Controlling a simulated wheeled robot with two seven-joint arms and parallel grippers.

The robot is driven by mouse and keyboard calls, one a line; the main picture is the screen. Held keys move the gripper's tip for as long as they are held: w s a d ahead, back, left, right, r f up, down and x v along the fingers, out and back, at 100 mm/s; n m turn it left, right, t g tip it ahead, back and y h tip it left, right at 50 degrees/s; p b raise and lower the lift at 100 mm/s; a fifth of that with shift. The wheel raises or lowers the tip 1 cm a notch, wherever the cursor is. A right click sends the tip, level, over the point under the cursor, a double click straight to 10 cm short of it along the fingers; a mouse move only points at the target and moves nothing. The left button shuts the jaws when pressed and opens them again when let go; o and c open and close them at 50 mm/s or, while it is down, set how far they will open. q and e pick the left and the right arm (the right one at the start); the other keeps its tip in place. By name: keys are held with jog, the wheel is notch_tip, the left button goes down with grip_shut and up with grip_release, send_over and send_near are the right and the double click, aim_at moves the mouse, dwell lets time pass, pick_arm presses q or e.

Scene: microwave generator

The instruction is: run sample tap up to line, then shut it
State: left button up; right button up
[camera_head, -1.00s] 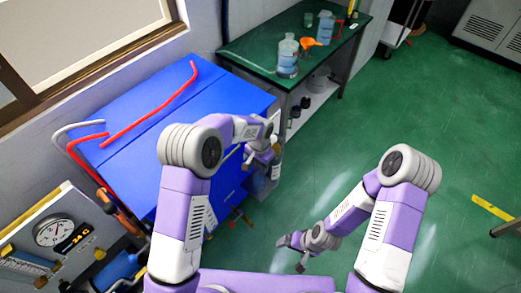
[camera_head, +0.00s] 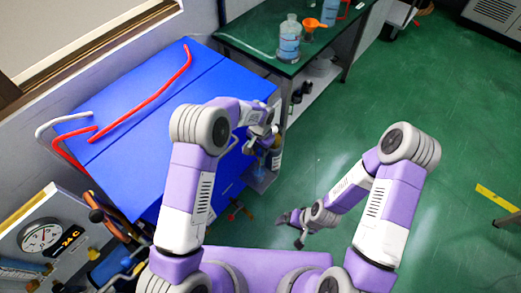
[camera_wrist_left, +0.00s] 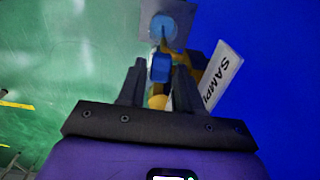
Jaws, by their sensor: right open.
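A blue tap handle (camera_wrist_left: 160,68) shows between the fingertips of my left gripper (camera_wrist_left: 159,80) in the left wrist view. The fingers are apart, with the handle between them; I cannot tell whether they touch it. Brass-coloured tap parts (camera_wrist_left: 181,76) show behind the right finger. A white tag reading "SAMPL" (camera_wrist_left: 221,73) hangs beside it. A round blue-grey vessel (camera_wrist_left: 163,27) sits on a grey plate (camera_wrist_left: 187,12) beyond; its line and fill level are not readable. In the head view my left gripper (camera_head: 263,140) is at the blue cabinet's right side. My right gripper (camera_head: 288,229) is open and empty.
The blue cabinet (camera_head: 150,125) carries red and white pipes. A green bench (camera_head: 262,38) holds a bottle (camera_head: 289,45) and an orange funnel (camera_head: 313,25). A gauge panel (camera_head: 41,236) stands at lower left. The green floor (camera_head: 440,110) at right is mostly clear.

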pick_arm(q)
jog(key=shift+f, duration=0.15)
jog(key=shift+c, duration=0.3)
grip_shut()
jog(key=shift+w+d+g+y+p, duration=0.1)
jog(key=shift+w+g+y+p, duration=0.05)
jog(key=shift+g+y+p, duration=0.35)
jog(key=shift+o, duration=0.3)
grip_release()
jog(key=r, duration=0.2)
jog(key=r+p, duration=0.1)
jog(key=r, duration=0.2)
jog(key=r+p, duration=0.1)
jog(key=r, duration=0.1)
jog(key=shift+w+d+r, duration=0.3)
jog(key=shift+w, duration=0.1)
